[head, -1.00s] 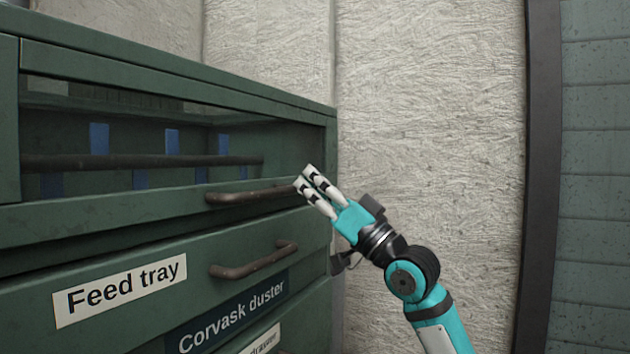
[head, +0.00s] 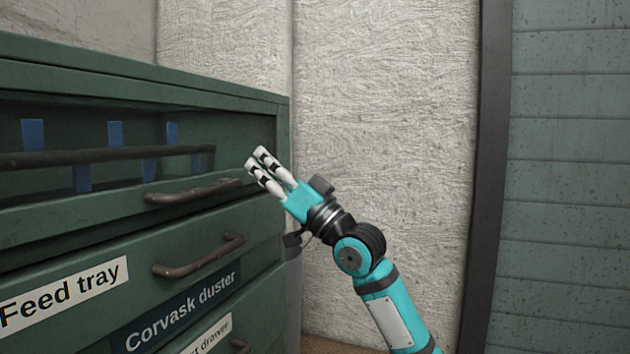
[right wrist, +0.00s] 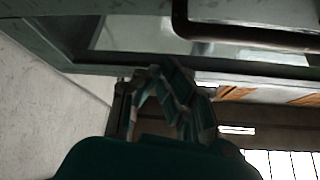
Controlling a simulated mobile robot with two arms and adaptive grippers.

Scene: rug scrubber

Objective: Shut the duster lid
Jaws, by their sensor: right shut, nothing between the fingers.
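The green duster cabinet (head: 262,252), labelled "Corvask duster", stands at the left of the head view. Its upper front is an open-looking recess with blue strips inside and a dark bar across it. A brown handle (head: 193,191) is on the panel edge below the recess. I cannot tell clearly which part is the lid. My right gripper (head: 256,160) is shut and empty, just right of that handle's right end in the picture. Its shut fingers (right wrist: 165,92) also show in the right wrist view, below a dark bent bar. My left gripper is not in view.
A lower drawer handle (head: 198,258) and a "Feed tray" label (head: 64,293) are on the cabinet front. A pale rough wall (head: 385,130) stands behind my right arm. A dark post (head: 488,150) and grey-green panelling (head: 570,180) are at the right.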

